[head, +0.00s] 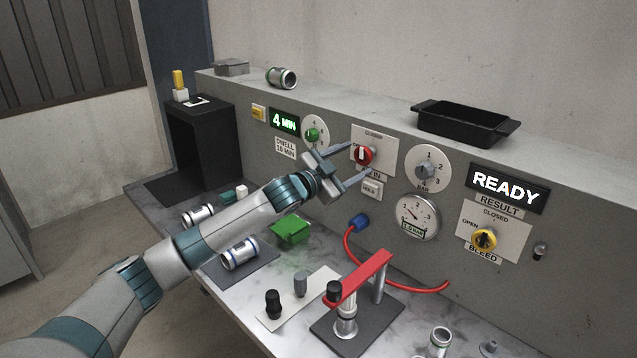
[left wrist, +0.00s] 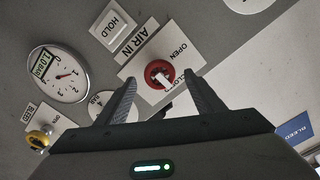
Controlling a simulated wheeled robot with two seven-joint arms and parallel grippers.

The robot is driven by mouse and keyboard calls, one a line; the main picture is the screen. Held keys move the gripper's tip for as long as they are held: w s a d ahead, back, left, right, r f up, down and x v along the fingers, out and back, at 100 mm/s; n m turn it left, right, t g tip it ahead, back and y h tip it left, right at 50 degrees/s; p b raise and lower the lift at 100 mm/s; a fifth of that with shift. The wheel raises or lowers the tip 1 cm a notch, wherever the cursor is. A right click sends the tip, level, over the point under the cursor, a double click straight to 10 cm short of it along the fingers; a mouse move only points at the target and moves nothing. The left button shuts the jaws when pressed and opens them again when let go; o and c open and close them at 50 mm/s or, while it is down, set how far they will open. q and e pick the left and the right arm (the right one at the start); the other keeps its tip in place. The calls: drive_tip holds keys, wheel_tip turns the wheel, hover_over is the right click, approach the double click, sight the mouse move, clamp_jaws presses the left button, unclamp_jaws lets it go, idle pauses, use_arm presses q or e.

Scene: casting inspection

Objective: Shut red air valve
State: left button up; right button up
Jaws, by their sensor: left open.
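My right gripper is not in view.
A HOLD button (head: 371,189), bar dial (head: 427,169), pressure gauge (head: 417,217) and yellow bleed valve (head: 484,240) are on the panel nearby. A black tray (head: 465,123) stands on the ledge. Below stands a red clamp arm (head: 360,277) with a red hose (head: 392,274).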

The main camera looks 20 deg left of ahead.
use_arm(q)
drive_tip(key=b+v, duration=0.4)
drive_tip(key=v, duration=0.9)
